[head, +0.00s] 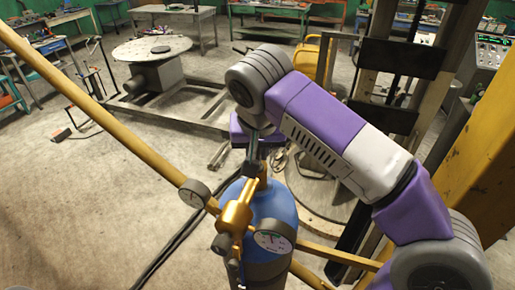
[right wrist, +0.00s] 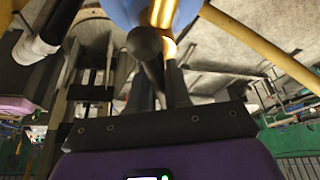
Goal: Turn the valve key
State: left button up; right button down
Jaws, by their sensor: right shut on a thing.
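A blue gas cylinder (head: 272,207) stands upright at the lower middle of the head view. A brass regulator (head: 235,215) with two round gauges is fitted at its top. My right gripper (head: 256,158) reaches down from the purple wrist to the valve at the cylinder's top and is shut on the valve key. In the right wrist view the dark key (right wrist: 147,46) shows between the fingers, close to the brass fitting (right wrist: 162,12) and the blue cylinder. The fingers hide part of the key, so its exact angle is unclear. My left gripper is out of view.
A yellow rail (head: 95,90) slants across the left, close to a gauge (head: 194,193). A yellow column (head: 465,150) stands on the right beside my arm. A round welding table (head: 152,49) and workbenches are farther back. Open concrete floor lies at left.

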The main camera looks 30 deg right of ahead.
jog(key=c, duration=1.1)
grip_release()
jog(key=shift+r, duration=0.1)
jog(key=p+v, duration=0.2)
jog(key=v, duration=0.5)
jog(key=shift+s+a+r, duration=0.1)
jog(key=shift+s+r, duration=0.05)
jog(key=shift+r, duration=0.05)
